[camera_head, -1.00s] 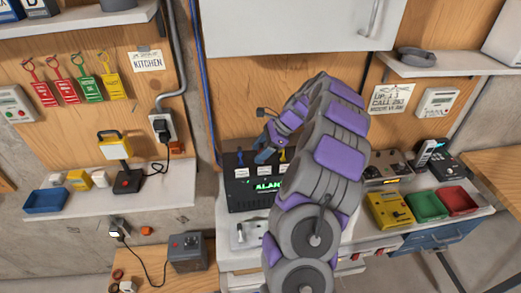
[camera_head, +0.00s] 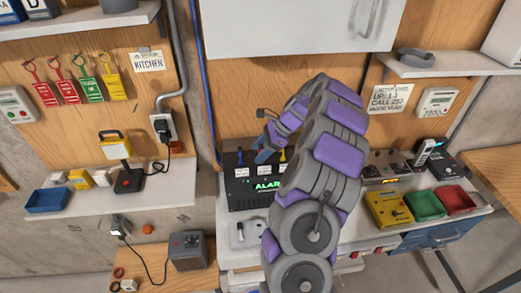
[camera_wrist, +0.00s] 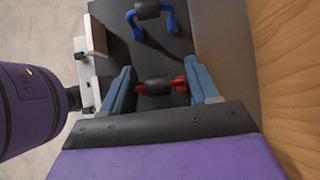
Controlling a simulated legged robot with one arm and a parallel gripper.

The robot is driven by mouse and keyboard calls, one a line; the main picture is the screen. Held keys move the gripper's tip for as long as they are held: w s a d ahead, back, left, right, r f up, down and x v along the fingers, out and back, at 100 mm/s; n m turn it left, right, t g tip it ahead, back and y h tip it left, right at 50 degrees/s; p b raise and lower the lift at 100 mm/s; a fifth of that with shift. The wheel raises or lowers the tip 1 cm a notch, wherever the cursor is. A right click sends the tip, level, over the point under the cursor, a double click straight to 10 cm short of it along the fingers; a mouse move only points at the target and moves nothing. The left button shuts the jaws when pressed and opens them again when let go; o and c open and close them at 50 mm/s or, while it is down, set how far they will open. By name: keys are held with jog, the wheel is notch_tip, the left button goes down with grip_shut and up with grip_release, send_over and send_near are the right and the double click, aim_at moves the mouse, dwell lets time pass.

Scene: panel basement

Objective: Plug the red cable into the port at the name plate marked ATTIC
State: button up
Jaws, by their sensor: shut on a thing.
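My gripper (camera_wrist: 159,76) is shut on the red cable (camera_wrist: 176,86), whose red ends show on both sides of a dark middle piece between the blue-grey fingers. In the wrist view it is over the dark top of a box. A blue cable (camera_wrist: 151,14) with a dark middle is beyond it. In the head view my gripper (camera_head: 266,148) is above the back of the black alarm box (camera_head: 238,195), partly behind my arm. White name plates (camera_head: 242,173) stand along the box; their lettering is too small to read. The ATTIC plate cannot be made out.
A white cabinet (camera_head: 300,25) hangs above the box. A left shelf (camera_head: 150,200) holds a lamp and a blue tray (camera_head: 47,200).

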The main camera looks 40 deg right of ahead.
jog(key=o, duration=1.5)
jog(key=shift+f, duration=0.1)
